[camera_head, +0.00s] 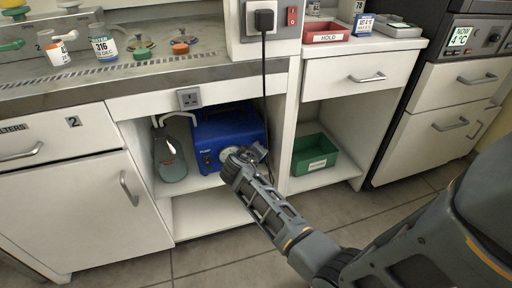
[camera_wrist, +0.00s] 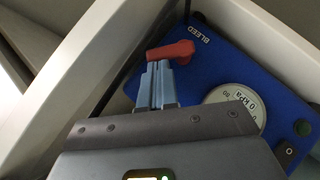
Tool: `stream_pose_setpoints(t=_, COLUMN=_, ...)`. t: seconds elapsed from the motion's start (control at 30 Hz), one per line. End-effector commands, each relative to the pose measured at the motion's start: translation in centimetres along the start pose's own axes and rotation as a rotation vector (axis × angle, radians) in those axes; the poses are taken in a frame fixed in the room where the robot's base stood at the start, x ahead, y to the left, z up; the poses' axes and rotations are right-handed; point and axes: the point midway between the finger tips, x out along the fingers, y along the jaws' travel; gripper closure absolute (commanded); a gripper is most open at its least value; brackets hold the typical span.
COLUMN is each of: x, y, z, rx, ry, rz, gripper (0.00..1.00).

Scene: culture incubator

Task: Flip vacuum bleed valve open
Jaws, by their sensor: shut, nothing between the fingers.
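The blue vacuum pump (camera_head: 232,122) sits on a shelf in the open cabinet bay. Its front panel (camera_wrist: 215,65) fills the right of the wrist view, with the word BLEED near a red bleed valve lever (camera_wrist: 178,51). A round pressure gauge (camera_wrist: 238,97) is beside the lever. My gripper (camera_wrist: 160,66) is shut and empty, its grey fingertips right at the lever's free end. I cannot tell whether they touch it. In the head view my gripper (camera_head: 240,160) covers part of the pump's front, and the lever is hidden there.
A grey bottle (camera_head: 170,155) with a tube stands left of the pump. A white divider panel is to its right, then a green bin (camera_head: 315,152). A black power cord (camera_head: 264,90) hangs in front of the bay. A green button (camera_wrist: 302,128) is on the panel.

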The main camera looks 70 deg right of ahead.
Motion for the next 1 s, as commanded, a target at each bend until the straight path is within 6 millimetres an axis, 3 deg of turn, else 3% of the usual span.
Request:
stream_pose_setpoints(t=0.03, x=-0.2, y=0.8, z=-0.1, rx=0.032, ry=-0.002, rz=-0.03, gripper=1.0)
stream_pose_setpoints(t=0.5, x=1.2, y=1.8, z=1.3, rx=0.346, ry=-0.002, rz=-0.342, gripper=1.0)
stream_pose_setpoints(t=1.0, x=1.7, y=1.8, z=1.7, rx=0.345, ry=0.0, rz=-0.346, gripper=1.0)
